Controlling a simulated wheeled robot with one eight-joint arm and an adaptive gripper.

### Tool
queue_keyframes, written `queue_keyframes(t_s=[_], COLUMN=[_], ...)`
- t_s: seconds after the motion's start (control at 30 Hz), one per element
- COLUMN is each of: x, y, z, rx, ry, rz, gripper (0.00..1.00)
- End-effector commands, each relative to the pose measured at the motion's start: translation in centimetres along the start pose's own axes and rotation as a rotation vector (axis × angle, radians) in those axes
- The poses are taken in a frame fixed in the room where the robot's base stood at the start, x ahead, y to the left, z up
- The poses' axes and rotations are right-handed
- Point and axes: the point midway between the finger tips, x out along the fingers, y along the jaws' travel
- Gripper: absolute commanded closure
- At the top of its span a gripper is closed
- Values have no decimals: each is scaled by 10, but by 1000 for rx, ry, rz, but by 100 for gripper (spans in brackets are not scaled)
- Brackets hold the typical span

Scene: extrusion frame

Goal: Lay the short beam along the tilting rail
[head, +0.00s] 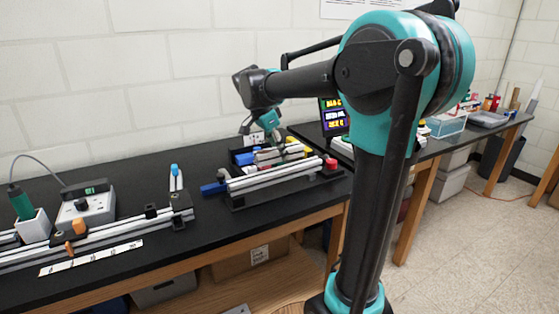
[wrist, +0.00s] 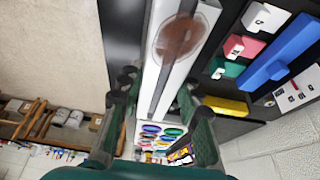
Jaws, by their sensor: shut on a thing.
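My gripper (head: 262,130) is over the rack at the middle of the bench in the head view. In the wrist view my gripper (wrist: 156,90) has its dark fingers on either side of a silver slotted beam (wrist: 166,78), closed on it. The beam runs up the picture from between the fingers and has a brownish round patch near the top. In the head view the held beam is hard to separate from the pale bars under the gripper. A long silver rail (head: 270,178) with a blue left end and a red right end lies in front. I cannot tell for sure which rail tilts.
Another rail assembly (head: 118,231) with black brackets lies at the bench's left front, near a grey control box (head: 87,208). In the wrist view, a blue bar (wrist: 281,52) and coloured blocks lie right of the beam. The bench's back left is clear.

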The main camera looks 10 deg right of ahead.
Motion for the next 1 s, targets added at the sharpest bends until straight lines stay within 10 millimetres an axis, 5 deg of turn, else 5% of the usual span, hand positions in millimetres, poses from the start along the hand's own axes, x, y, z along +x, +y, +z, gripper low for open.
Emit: queue_keyframes(t_s=[0.27, 0.57, 0.6, 0.77, 1.0], x=[31, 33, 34, 33, 33], y=[0, 0, 0, 0, 0], z=[13, 14, 14, 14, 14], rx=[0, 0, 0, 0, 0], ry=[0, 0, 0, 0, 0], rz=[0, 0, 0, 0, 0], gripper=[100, 100, 65, 46, 46])
